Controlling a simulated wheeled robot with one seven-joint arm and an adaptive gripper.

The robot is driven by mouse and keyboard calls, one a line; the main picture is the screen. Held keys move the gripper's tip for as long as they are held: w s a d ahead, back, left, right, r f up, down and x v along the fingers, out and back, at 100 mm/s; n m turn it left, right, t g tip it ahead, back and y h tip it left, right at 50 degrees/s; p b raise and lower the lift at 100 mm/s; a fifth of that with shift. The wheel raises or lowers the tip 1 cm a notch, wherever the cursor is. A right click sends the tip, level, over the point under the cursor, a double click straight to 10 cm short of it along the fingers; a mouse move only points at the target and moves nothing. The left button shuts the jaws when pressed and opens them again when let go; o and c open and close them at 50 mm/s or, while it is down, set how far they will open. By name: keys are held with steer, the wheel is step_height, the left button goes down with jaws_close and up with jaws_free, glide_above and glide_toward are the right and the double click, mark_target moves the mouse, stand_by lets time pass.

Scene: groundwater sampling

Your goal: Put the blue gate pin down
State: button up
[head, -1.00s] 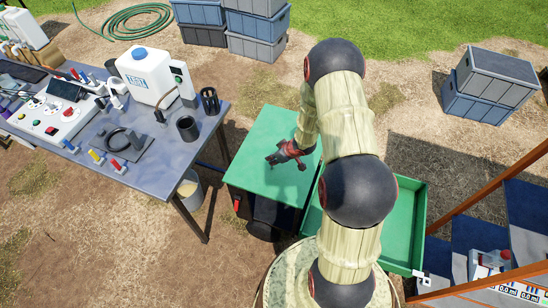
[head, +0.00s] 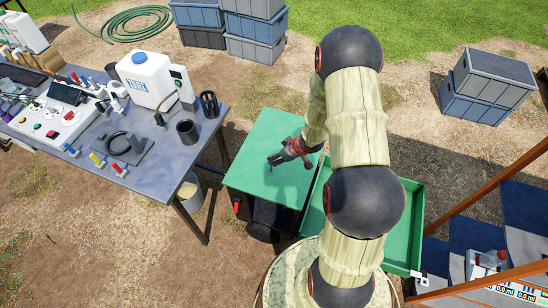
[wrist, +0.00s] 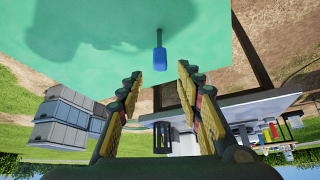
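The blue gate pin, with its blue handle (wrist: 160,59) and a thin grey shaft, is at the green tabletop in the wrist view. The shaft points away from my gripper; I cannot tell whether the pin lies flat or stands tilted. My gripper (wrist: 160,72) is open, its two fingers spread on either side below the handle, with a gap between them and nothing held. In the head view my gripper (head: 274,160) is low over the green tabletop (head: 258,130). The pin is too small to make out clearly there.
A grey workbench (head: 95,172) with a white jug (head: 146,78), black cups and instruments stands to the left. A green tray (head: 404,235) lies to the right of the green table. A bucket (head: 190,192) is below the bench. Most of the green top is clear.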

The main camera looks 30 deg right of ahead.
steer(key=s+r+m+h+p, duration=0.1)
steer(key=s+r+h, duration=0.15)
steer(key=r, duration=1.25)
steer(key=s+r+m+h, duration=0.1)
steer(key=r+h, duration=0.2)
steer(key=r, duration=1.3)
steer(key=s+a+r+y, duration=0.2)
steer(key=s+a+r, duration=0.4)
steer(key=s+a, duration=0.3)
steer(key=s+a+r+m+y, duration=0.1)
steer(key=s+a+r+y, duration=0.1)
steer(key=s+a+r, duration=0.4)
steer(key=s+a, duration=0.2)
steer(key=s, duration=0.3)
steer(key=shift+s+a+g, duration=0.3)
steer(key=shift+a, duration=0.05)
steer(key=shift+f, duration=0.1)
step_height(320, 180, down, 15)
steer(key=b, duration=1.5)
steer(key=shift+f, duration=0.15)
